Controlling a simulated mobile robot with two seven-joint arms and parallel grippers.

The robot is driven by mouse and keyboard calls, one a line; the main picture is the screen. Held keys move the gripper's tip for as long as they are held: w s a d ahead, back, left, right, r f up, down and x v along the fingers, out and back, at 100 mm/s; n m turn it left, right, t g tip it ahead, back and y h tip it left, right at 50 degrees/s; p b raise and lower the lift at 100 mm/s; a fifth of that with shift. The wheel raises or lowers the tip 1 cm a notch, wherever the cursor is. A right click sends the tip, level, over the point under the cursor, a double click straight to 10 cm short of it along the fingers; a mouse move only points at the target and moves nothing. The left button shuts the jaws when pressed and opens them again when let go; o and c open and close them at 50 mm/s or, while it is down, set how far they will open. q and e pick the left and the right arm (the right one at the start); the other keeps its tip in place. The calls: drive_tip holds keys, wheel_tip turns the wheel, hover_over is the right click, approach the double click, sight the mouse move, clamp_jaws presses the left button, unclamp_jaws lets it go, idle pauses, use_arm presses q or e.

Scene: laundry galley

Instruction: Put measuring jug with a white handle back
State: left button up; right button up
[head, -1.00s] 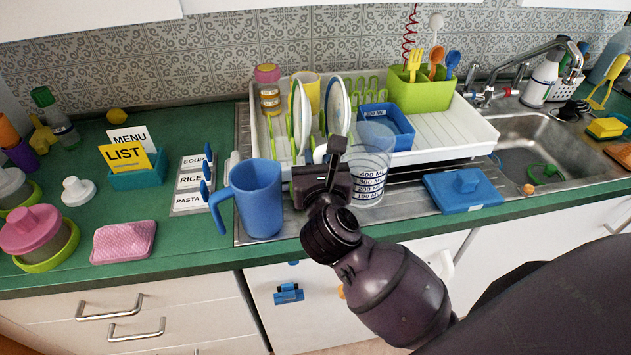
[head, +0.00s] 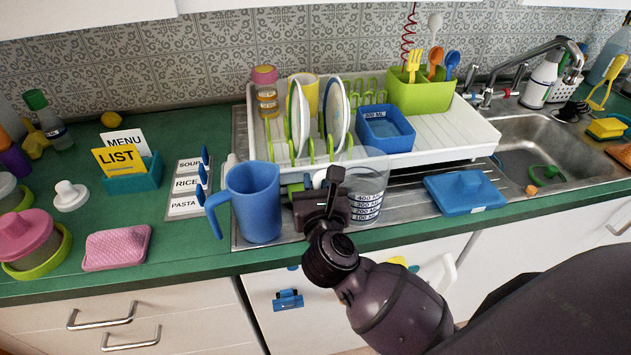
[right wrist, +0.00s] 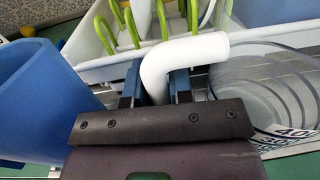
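The clear measuring jug (head: 367,205) with dark volume markings is upright over the steel drainer, in front of the dish rack. Its white handle (right wrist: 185,55) shows in the right wrist view, curving down between my fingers; the clear body (right wrist: 268,95) is at the right. My right gripper (head: 328,188) is shut on this handle, with one finger on each side (right wrist: 155,88). The jug's base is low, close to the drainer; I cannot tell if it touches. My left gripper is not in view.
A blue jug (head: 254,205) stands close left of my right gripper. The white dish rack (head: 455,135) with plates is behind. A blue lidded box (head: 465,193) lies to the right, before the sink (head: 540,135). Label cards (head: 186,188) lie left of the blue jug.

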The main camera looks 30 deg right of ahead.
drive_tip(key=o, duration=0.3)
drive_tip(key=shift+o, duration=0.2)
drive_tip(key=shift+r, duration=0.3)
drive_tip(key=v, duration=1.2)
drive_tip(key=shift+b, duration=0.3)
drive_tip(key=shift+f, duration=0.1)
